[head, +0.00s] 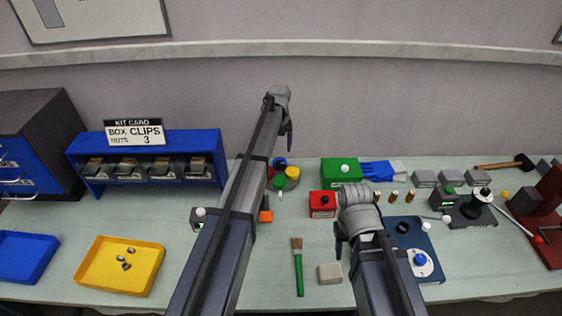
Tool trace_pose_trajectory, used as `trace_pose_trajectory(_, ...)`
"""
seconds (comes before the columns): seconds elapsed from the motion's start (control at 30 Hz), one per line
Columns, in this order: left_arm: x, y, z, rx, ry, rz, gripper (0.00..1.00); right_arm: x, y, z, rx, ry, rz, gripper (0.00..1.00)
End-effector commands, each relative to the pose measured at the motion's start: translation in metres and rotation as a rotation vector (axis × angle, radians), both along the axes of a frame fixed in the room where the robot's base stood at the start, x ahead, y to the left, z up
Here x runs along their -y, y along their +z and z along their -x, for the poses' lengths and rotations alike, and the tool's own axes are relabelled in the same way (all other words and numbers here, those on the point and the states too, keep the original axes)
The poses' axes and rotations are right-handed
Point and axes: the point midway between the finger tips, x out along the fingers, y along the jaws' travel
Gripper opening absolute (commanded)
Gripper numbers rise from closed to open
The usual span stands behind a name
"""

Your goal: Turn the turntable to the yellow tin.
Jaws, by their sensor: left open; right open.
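The yellow tin (292,172) stands at the right of a small cluster of coloured round pieces at the back middle of the bench. A blue one (280,162) is behind it and a green one (281,184) in front. A red one is partly hidden by my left arm. I cannot clearly make out the turntable under them. My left gripper (289,140) is open and empty, raised above and behind the cluster, fingers pointing down. My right gripper (341,238) is open and empty, in front of the red box, right of the cluster, apart from it.
A red box (322,205) and green box (340,171) stand right of the cluster. A brush (298,266) and grey block (330,273) lie in front. A yellow tray (120,266) and blue clip rack (150,180) are left. A blue panel (425,247) is behind my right arm.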

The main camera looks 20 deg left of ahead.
Motion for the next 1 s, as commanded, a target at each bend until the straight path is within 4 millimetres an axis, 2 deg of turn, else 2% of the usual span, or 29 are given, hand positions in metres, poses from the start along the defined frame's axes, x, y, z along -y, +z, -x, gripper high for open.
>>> trace_pose_trajectory(0.6,0.0,-0.071,0.0,0.0,-0.002,0.0,0.74,0.0,-0.071,0.0,0.0,-0.002,0.0,0.5)
trace_pose_trajectory(1.0,0.0,-0.074,0.0,0.0,-0.002,0.0,0.74,0.0,-0.074,0.0,0.0,-0.002,0.0,0.5)
